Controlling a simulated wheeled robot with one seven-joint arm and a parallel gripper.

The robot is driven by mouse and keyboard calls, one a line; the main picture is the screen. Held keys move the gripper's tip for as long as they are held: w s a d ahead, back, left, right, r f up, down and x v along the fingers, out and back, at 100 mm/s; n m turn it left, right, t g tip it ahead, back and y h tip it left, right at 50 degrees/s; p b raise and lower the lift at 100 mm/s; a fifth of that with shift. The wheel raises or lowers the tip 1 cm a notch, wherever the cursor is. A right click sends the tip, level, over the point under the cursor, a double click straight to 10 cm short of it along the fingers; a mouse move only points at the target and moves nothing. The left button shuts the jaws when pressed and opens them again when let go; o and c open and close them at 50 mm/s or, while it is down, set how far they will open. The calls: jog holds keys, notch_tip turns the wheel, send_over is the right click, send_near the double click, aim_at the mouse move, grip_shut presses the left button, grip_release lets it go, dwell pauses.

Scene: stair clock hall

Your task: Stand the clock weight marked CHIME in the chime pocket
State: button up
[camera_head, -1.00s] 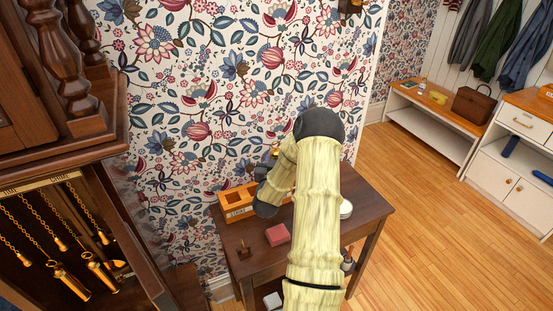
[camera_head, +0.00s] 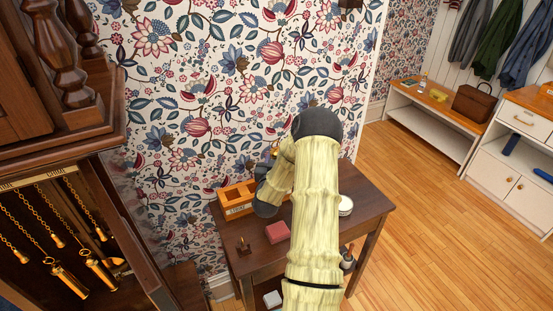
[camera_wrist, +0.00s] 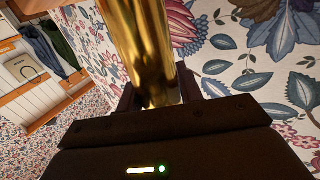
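My gripper (camera_wrist: 158,96) is shut on a brass clock weight (camera_wrist: 143,45), a shiny cylinder that fills the space between the dark fingers in the wrist view. No marking shows on its visible side. An orange-brown wooden box with open pockets (camera_head: 238,209) stands on the table by the wall, just left of my gripper. Its front label is too small to read surely.
At left, the tall clock case (camera_head: 120,215) holds hanging brass weights (camera_head: 70,281) and chains. The floor (camera_head: 440,230) at right is clear.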

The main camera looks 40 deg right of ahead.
jog(key=o, duration=0.5)
jog(key=shift+r, duration=0.25)
jog(key=shift+f+p+v, duration=0.2)
jog(key=shift+p+v, duration=0.7)
jog(key=shift+v, duration=7.8)
